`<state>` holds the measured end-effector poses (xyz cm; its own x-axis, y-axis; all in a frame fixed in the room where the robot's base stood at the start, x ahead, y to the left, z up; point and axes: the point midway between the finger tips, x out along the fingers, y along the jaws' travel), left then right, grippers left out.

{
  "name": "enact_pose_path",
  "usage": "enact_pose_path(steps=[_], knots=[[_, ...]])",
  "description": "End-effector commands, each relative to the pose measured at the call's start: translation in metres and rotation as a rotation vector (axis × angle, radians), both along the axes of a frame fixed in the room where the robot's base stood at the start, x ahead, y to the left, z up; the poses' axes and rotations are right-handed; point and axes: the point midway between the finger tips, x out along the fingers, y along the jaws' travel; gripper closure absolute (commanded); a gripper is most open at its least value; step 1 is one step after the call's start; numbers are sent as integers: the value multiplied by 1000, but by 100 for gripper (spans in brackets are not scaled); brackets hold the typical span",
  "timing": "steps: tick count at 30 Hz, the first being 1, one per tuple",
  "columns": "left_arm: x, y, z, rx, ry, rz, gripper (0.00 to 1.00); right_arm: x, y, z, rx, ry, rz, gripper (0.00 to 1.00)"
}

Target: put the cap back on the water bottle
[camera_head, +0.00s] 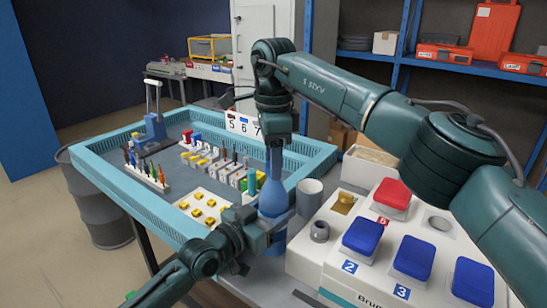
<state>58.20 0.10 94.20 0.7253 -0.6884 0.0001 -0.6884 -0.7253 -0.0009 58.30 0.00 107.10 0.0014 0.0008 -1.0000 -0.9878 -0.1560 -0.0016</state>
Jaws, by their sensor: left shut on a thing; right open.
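A blue water bottle (272,196) stands upright in the middle of the view, in front of the blue-rimmed tray. My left gripper (268,223) comes in from the lower left and is shut on the bottle's lower body. My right gripper (276,138) points down at the bottle's narrow top from above and is open. It hides the bottle's mouth, so I cannot tell whether it touches the bottle or whether a cap is there. I cannot make out the cap for certain.
The tray (103,177) holds tools, yellow-and-white pieces and number cards. A white socket box (340,275) with red and blue lids (362,235) stands at right. A grey cup (310,192) and a small grey round part (320,231) are close right of the bottle.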

Motion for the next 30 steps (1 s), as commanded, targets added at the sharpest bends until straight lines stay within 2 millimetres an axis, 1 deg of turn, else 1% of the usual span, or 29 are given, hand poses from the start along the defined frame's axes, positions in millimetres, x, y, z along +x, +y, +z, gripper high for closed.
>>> enact_pose_path(steps=[3,19,20,23,26,29,30], knots=[[0,0,0,1,1,0,100,0,0,0,0,0,0,54],[0,0,-1,0,1,0,100,0,0,0,0,1,0,97],[0,0,-1,0,1,0,100,0,0,0,0,1,1,100],[0,0,-1,0,1,0,100,0,0,0,0,1,-18,100],[0,0,-1,0,1,0,100,0,0,0,0,1,-115,100],[0,0,-1,1,2,0,100,0,0,0,0,1,-307,100],[0,0,-1,1,2,0,100,0,0,0,-1,1,-398,100]])
